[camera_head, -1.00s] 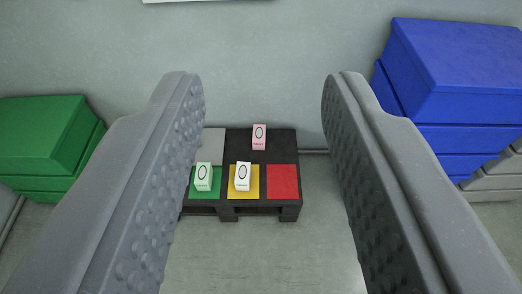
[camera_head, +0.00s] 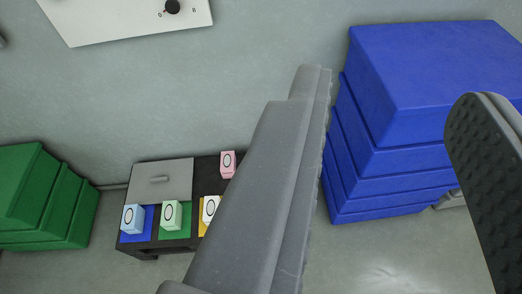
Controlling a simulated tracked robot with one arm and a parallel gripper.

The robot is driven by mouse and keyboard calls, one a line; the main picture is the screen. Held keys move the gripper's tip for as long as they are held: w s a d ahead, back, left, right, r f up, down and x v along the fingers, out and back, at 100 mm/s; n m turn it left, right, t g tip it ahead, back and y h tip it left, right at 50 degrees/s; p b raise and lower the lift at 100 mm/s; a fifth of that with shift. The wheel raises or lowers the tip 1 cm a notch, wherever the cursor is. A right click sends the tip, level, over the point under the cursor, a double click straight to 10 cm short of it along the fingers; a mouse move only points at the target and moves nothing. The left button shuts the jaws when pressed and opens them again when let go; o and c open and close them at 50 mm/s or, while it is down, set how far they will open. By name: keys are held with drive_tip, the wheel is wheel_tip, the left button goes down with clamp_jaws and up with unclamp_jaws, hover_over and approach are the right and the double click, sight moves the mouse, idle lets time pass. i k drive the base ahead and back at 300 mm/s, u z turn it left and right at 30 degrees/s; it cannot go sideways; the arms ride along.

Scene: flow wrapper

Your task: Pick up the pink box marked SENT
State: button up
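The pink box (camera_head: 228,164) stands upright at the back of a low black table (camera_head: 205,177), to the right of a grey plate. Its front bears a dark ring; the lettering is too small to read. My gripper (camera_head: 395,100) is open and empty, its two fingers wide apart. The left finger crosses the picture just right of the pink box and hides the right part of the table. The pink box lies outside the gap between the fingers, to its left and farther away. The gap faces the blue stack.
On the table are the grey plate (camera_head: 160,181) with a handle, a light blue box (camera_head: 133,219), a pale green box (camera_head: 172,214) and a white box (camera_head: 210,208). Blue stacked crates (camera_head: 430,75) stand at right, green ones (camera_head: 50,200) at left. A white panel hangs on the wall.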

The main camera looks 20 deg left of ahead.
sight(228, 159)
drive_tip(key=z, duration=0.05)
drive_tip(key=i, duration=1)
drive_tip(key=u, duration=0.85)
drive_tip(key=i, duration=0.35)
drive_tip(key=u, duration=0.25)
